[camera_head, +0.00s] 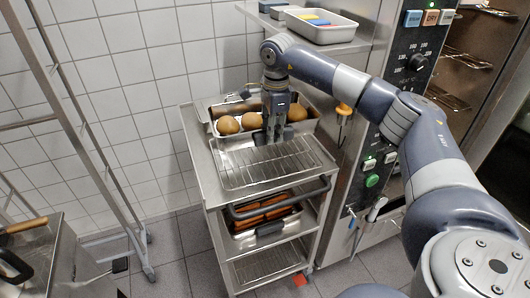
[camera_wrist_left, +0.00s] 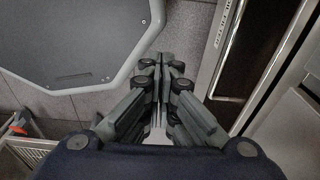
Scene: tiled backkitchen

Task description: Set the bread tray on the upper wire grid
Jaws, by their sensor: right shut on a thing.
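The bread tray (camera_head: 310,125) is a metal tray with several brown rolls, at the back of the trolley top in the head view. My right gripper (camera_head: 273,138) comes down over its near wall and is shut on it. The upper wire grid (camera_head: 262,172) lies on the trolley top, its front part bare. The tray is over or just behind the grid's back part; I cannot tell whether it touches. My left gripper (camera_wrist_left: 160,64) shows only in the left wrist view, fingers together and empty above the floor.
The trolley (camera_head: 200,165) has a dark front handle (camera_head: 250,213). Below are a tray of brown pieces (camera_head: 240,236) and a lower wire grid (camera_head: 268,264). An oven panel (camera_head: 375,165) stands close on the right. A ladder-like frame (camera_head: 85,140) stands left.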

